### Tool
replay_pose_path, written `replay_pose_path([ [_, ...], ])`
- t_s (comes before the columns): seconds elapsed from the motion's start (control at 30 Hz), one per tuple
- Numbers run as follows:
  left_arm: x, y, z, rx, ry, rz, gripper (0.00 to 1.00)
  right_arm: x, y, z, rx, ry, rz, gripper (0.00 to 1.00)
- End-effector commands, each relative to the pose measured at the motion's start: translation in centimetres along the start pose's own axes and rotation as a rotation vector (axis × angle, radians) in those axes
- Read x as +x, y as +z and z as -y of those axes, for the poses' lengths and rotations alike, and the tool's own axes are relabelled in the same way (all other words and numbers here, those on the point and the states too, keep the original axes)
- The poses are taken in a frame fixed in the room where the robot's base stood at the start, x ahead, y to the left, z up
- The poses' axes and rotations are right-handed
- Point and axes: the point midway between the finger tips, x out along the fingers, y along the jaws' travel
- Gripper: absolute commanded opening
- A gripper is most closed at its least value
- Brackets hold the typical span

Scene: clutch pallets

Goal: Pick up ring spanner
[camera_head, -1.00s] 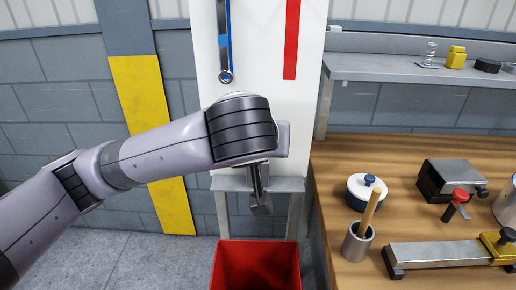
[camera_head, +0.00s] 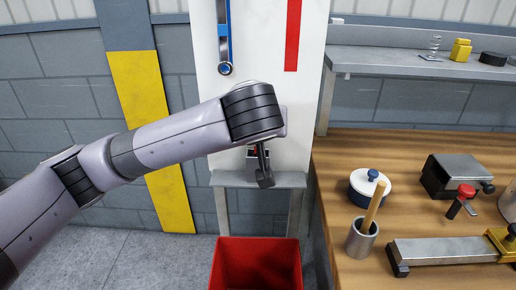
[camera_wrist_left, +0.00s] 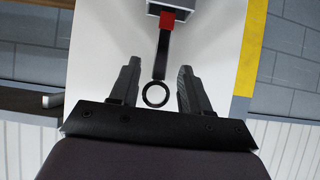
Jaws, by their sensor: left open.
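In the left wrist view, a dark ring spanner (camera_wrist_left: 160,62) shows against the white panel, with its ring near my palm. Its far end meets a red piece (camera_wrist_left: 168,19) at a grey box. My left gripper (camera_wrist_left: 158,68) is open, with one finger on each side of the spanner's shaft and ring; I see gaps on both sides. In the head view, my left gripper (camera_head: 264,168) is in front of the white panel, and my arm hides most of the spanner. My right gripper is not in view.
Below stands a red bin (camera_head: 256,240). A blue strip (camera_head: 224,38) and a red strip (camera_head: 292,38) are higher up. To the right, a wooden bench (camera_head: 400,160) holds several tools, under a grey shelf (camera_head: 400,65).

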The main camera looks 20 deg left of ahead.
Motion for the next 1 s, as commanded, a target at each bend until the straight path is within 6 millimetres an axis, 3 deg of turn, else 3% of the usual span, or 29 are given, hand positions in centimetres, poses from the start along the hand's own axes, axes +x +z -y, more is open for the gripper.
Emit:
replay_pose_path([
  [0.27, 0.3, 0.0, 0.0, 0.000, 0.001, 0.000, 0.44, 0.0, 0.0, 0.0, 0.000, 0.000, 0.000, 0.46],
  [0.4, 0.3, 0.0, 0.0, 0.000, 0.001, 0.000, 0.00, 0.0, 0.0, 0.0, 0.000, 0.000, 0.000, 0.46],
  [1.0, -0.8, -0.7, -0.1, -0.002, 0.004, -0.003, 0.00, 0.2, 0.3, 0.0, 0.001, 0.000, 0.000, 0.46],
])
